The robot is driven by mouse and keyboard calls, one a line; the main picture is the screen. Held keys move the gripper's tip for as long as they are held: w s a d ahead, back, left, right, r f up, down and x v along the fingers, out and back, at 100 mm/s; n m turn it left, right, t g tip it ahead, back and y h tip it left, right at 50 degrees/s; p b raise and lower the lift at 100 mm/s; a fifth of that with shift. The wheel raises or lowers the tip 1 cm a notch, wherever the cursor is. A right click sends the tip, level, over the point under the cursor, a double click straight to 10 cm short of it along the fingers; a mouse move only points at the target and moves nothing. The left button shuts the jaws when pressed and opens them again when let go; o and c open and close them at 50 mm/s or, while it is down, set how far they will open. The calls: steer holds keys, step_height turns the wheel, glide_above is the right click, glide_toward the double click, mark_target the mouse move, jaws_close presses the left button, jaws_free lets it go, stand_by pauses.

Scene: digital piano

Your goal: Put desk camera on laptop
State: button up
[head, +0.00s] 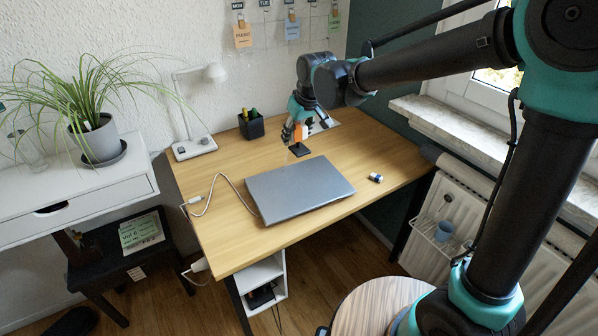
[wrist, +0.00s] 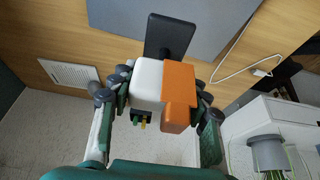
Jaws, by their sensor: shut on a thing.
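The laptop (head: 298,189) lies closed and silver-grey on the wooden desk; part of it shows at the top of the wrist view (wrist: 214,18). My gripper (head: 296,131) is behind the laptop's far edge. In the wrist view my gripper (wrist: 162,93) is shut on the orange and white desk camera (wrist: 179,82), with a finger on each side. A flat black piece (wrist: 170,34), apparently the camera's base, sticks out toward the laptop. In the head view this piece (head: 299,149) shows below the gripper; whether it touches the desk is unclear.
A black pen cup (head: 251,125) and a white lamp (head: 196,146) stand at the back left of the desk (head: 225,240). A white cable (head: 215,188) lies left of the laptop. A small blue and white item (head: 375,178) lies to its right.

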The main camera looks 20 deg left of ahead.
mark_target(303, 152)
step_height(303, 152, down, 14)
steer(key=shift+r, duration=0.2)
steer(key=shift+f, duration=0.15)
steer(key=o, duration=1.5)
steer(key=shift+c, duration=0.2)
steer(key=v, duration=1.2)
steer(key=w+d+f+m, duration=0.1)
steer(key=w+d+m, duration=0.15)
steer(key=d, duration=1.05)
steer(key=s+d+f+m+h, duration=0.1)
steer(key=s+d+f+m, duration=0.1)
steer(key=d, duration=0.7)
steer(key=s+d+f+m+t+h, duration=0.1)
steer(key=s+d+f+m, duration=0.2)
steer(key=s+d, duration=0.3)
steer(key=s+d+f+m+h, duration=0.1)
steer(key=s+d+f, duration=0.3)
steer(key=d, duration=0.8)
steer(key=shift+s+d+m, duration=0.25)
steer(key=shift+s+m, duration=0.2)
steer(key=shift+m, duration=0.3)
